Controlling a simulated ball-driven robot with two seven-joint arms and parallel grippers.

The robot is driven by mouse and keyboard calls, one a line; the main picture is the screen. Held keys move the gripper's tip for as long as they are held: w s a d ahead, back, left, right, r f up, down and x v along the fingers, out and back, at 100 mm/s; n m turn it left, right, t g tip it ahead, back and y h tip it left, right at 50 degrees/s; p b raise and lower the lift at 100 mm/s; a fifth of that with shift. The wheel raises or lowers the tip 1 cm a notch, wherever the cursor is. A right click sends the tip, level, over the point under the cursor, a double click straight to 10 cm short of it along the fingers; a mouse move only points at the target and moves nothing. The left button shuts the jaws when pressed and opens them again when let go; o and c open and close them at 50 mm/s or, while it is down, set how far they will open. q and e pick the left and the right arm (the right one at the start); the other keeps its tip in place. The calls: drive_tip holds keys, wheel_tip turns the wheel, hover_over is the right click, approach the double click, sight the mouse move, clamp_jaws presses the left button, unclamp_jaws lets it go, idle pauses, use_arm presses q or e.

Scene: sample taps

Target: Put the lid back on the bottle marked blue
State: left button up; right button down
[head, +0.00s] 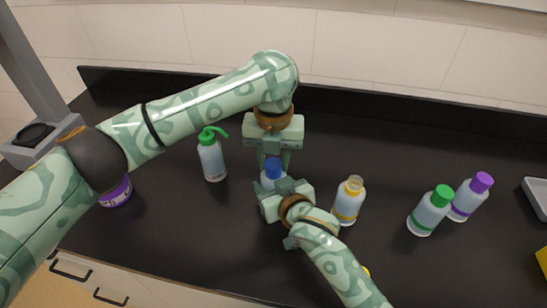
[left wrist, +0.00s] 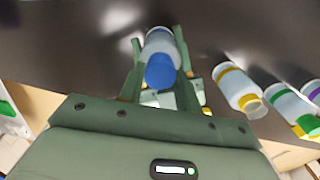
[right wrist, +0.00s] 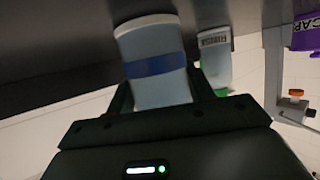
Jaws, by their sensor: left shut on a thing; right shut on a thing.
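The bottle marked blue (head: 268,183) stands upright near the middle of the counter, and its blue band (right wrist: 153,65) shows in the right wrist view. The blue lid (head: 273,164) is at its top; it also shows in the left wrist view (left wrist: 160,72). I cannot tell whether the lid is fully seated. My left gripper (head: 273,158) reaches down from above and is shut on the blue lid. My right gripper (head: 270,192) is shut on the bottle's body from the front, hiding much of it in the head view.
A green-topped wash bottle (head: 213,160) stands to the left, and a purple-labelled container (head: 116,192) farther left. An uncapped yellow-banded bottle (head: 348,202) stands close on the right. Green-capped (head: 428,212) and purple-capped (head: 468,198) bottles stand farther right.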

use_arm(q)
drive_tip(key=o, duration=1.1)
drive_tip(key=shift+c, duration=0.2)
drive_tip(key=shift+r, duration=2.3)
drive_tip(key=shift+c, duration=0.2)
